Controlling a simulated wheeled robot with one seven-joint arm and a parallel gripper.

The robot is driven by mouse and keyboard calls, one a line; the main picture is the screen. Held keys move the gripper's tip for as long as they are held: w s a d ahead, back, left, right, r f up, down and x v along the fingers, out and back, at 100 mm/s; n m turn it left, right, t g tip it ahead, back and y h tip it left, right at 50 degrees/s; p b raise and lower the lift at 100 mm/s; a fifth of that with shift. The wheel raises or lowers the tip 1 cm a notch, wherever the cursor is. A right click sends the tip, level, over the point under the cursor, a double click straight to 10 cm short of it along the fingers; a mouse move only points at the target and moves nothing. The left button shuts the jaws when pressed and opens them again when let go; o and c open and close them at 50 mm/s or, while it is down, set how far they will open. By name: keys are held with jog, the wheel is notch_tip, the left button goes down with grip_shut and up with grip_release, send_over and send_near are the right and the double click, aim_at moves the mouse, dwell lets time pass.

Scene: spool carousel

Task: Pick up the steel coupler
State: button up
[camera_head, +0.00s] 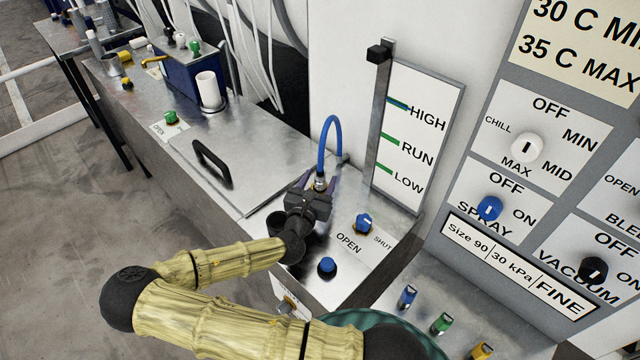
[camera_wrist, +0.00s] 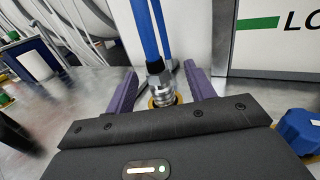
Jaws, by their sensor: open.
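The steel coupler (camera_wrist: 161,82) is a silvery fitting at the lower end of a blue hose. In the wrist view it stands between the two purple fingers of my gripper (camera_wrist: 160,95), with a gap showing on each side. A yellow ring shows around its base. In the head view the coupler (camera_head: 320,181) sits just beyond my gripper (camera_head: 317,186), which is open. The gripper body hides part of the coupler's base and the bench there.
The blue hose (camera_head: 331,135) arches up from the coupler to the bench behind. A blue knob (camera_head: 363,223) stands right of my gripper, and a round blue button (camera_head: 327,265) in front. A lid with a black handle (camera_head: 212,163) lies to the left. The level panel (camera_head: 418,130) stands behind.

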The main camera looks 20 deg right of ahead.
aim_at(322, 170)
jog(key=p+x, duration=0.1)
jog(key=x, duration=0.3)
jog(key=shift+w+r, duration=0.1)
jog(key=shift+w, duration=0.05)
grip_shut()
dwell(0.4)
jog(key=shift+r, duration=0.1)
notch_tip(322, 170, up, 10)
dwell(0.3)
dwell(0.5)
